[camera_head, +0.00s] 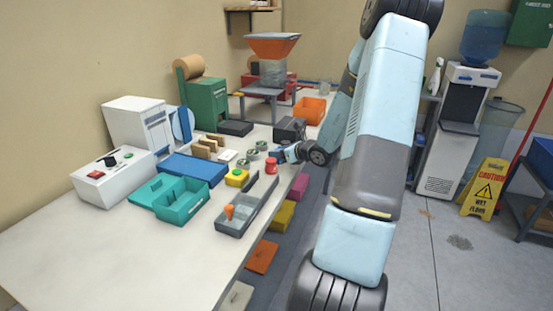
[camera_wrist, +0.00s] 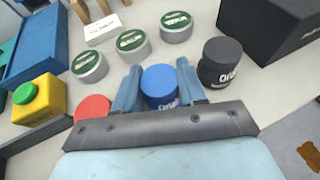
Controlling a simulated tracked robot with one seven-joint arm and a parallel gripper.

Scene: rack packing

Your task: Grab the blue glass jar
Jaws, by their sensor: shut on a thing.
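The blue jar (camera_wrist: 159,85) has a round blue lid and stands between the two blue fingers of my gripper (camera_wrist: 157,90) in the wrist view. The fingers are shut on it, one on each side. Its lower part is partly hidden by the gripper body. In the head view my gripper (camera_head: 281,153) is low over the far right part of the table. The jar cannot be made out clearly there.
A black jar (camera_wrist: 220,62) stands just right of my gripper, and a red-lidded jar (camera_wrist: 92,107) just left. Several green-lidded tins (camera_wrist: 131,41) stand behind. A yellow container (camera_wrist: 40,100) is farther left and a black box (camera_wrist: 270,25) at upper right. The table's edge (camera_head: 262,215) is close.

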